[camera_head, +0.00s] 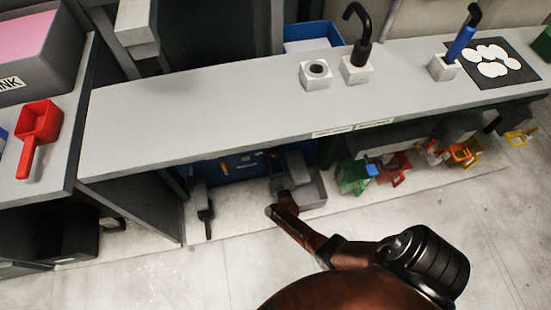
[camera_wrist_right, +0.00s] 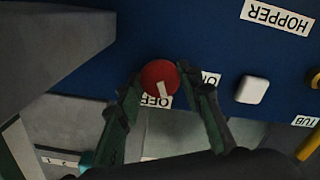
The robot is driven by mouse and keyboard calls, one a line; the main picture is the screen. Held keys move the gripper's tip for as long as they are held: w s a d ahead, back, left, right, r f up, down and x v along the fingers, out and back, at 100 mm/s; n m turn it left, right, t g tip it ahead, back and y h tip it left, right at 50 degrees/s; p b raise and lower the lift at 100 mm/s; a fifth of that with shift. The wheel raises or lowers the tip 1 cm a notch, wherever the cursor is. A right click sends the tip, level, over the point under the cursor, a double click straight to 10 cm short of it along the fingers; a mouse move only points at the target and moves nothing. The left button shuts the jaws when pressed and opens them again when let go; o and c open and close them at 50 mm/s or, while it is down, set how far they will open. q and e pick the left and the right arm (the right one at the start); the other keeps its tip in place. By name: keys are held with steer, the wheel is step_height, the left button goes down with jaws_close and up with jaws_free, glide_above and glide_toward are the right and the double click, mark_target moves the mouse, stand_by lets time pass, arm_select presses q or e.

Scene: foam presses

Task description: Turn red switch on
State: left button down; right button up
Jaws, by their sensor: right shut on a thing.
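The red switch (camera_wrist_right: 158,76) is a round knob with a white pointer mark on a blue panel (camera_wrist_right: 205,50), in the right wrist view. Its mark points down, toward the OFF label (camera_wrist_right: 160,101); the ON label (camera_wrist_right: 211,79) is to its right, partly covered by a finger. My right gripper (camera_wrist_right: 160,90) has one dark green finger on each side of the knob and is shut on it. In the head view, the blue panel (camera_head: 235,168) is under the counter, where my brown right arm reaches; the knob cannot be made out there. My left gripper is not in view.
The grey counter (camera_head: 210,110) overhangs the panel. A white square button (camera_wrist_right: 251,90) sits right of the knob, below a HOPPER label (camera_wrist_right: 277,16). A grey block (camera_wrist_right: 50,55) is close on the left. Colored clamps (camera_head: 390,168) stand to the right under the counter.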

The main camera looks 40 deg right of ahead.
steer(key=n, duration=0.6)
steer(key=shift+a+f+n, duration=0.1)
steer(key=shift+a+n, duration=0.05)
steer(key=shift+n, duration=0.15)
steer(key=n, duration=0.6)
steer(key=shift+n, duration=0.4)
steer(key=o, duration=1.1)
steer(key=shift+v, duration=3.7)
